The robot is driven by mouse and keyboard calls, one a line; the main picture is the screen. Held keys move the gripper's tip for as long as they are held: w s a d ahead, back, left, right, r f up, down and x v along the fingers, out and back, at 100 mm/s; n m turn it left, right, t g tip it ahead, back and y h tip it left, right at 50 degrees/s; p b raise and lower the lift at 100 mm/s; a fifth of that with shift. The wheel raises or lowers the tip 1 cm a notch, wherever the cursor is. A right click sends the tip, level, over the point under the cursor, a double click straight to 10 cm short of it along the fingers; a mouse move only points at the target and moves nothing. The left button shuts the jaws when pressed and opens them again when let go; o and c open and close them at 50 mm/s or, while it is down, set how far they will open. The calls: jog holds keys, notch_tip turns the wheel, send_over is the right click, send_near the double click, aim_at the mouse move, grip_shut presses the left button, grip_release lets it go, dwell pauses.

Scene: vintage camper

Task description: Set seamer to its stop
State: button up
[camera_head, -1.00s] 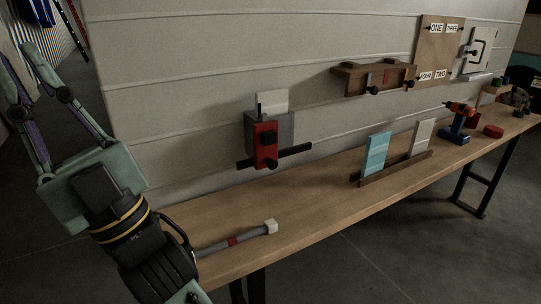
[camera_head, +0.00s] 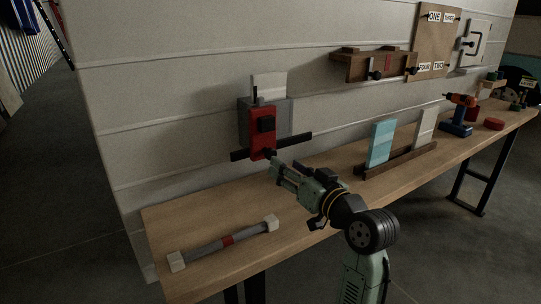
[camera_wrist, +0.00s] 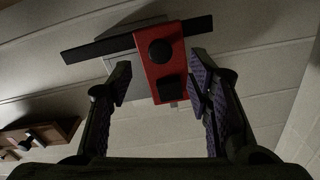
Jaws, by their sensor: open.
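The likely seamer is a red-faced unit (camera_head: 262,139) with a grey body (camera_head: 244,120), mounted on the wall. In the wrist view the red face (camera_wrist: 151,74), round black knob (camera_wrist: 160,50) and black bar (camera_wrist: 92,50) lie ahead. My gripper (camera_head: 275,168) is just below and in front of the unit. In the wrist view my gripper (camera_wrist: 160,84) is open and empty, with fingers to either side of the red face. No contact shows.
A blue panel (camera_head: 381,143) and a white panel (camera_head: 425,128) stand in a rack to the right. A wooden wall shelf (camera_head: 355,66) hangs above.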

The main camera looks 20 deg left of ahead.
aim_at(271, 155)
jog(key=p+x, duration=0.1)
jog(key=x, duration=0.7)
grip_shut()
dwell(0.5)
